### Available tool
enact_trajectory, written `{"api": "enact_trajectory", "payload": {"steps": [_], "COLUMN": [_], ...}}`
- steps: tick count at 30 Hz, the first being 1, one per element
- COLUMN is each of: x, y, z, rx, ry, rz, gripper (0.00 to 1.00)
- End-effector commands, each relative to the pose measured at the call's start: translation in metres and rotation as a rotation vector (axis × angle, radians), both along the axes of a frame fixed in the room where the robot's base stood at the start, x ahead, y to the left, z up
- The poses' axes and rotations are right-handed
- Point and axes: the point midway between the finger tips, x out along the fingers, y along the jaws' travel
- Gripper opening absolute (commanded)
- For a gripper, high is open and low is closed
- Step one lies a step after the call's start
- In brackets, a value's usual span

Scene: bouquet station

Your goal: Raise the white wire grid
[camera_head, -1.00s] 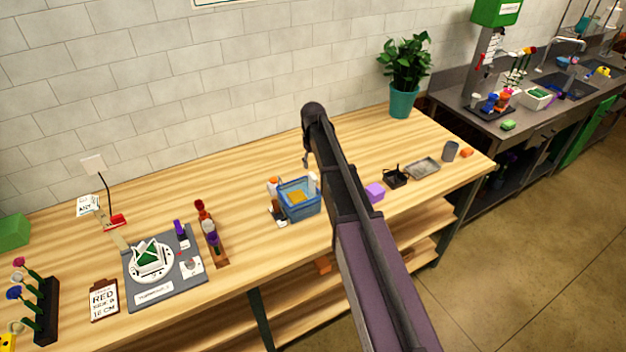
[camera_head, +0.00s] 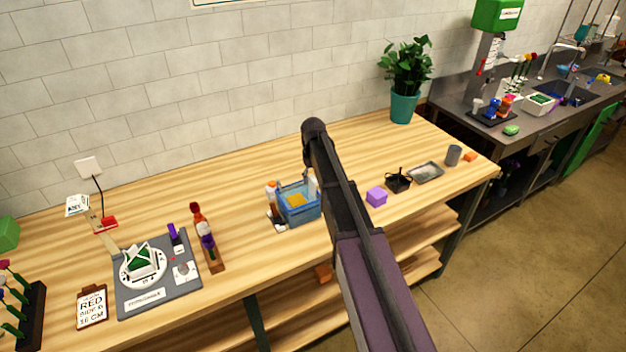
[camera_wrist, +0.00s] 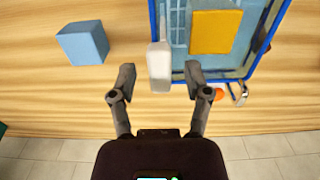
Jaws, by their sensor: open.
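My gripper (camera_wrist: 160,80) is open in the wrist view, its two dark fingers spread. It is over the table by the blue basket (camera_wrist: 152,18). A white upright object (camera_wrist: 160,66) at the basket's edge shows between and just beyond the fingertips; I cannot tell whether they touch it. In the head view my arm hides the gripper and the right side of the basket (camera_head: 300,213). I cannot clearly make out a white wire grid. A green thing with white edges (camera_head: 142,259) sits on a round white plate at the left, too small to tell more.
A yellow-orange piece (camera_wrist: 215,32) lies in the basket. A black holder (camera_head: 398,180), grey tray (camera_head: 426,172) and potted plant (camera_head: 404,80) are further right. A wooden rack (camera_head: 208,240) stands left.

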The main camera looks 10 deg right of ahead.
Motion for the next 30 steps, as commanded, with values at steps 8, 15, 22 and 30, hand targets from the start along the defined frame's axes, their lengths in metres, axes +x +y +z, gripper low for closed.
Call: {"api": "enact_trajectory", "payload": {"steps": [8,15,22,30], "x": [0.0,0.0,0.0,0.0], "y": [0.0,0.0,0.0,0.0], "z": [0.0,0.0,0.002,0.022], "rx": [0.0,0.0,0.0,0.0], "ry": [0.0,0.0,0.0,0.0], "rz": [0.0,0.0,0.0,0.0], "gripper": [0.63,0.0,0.0,0.0]}}
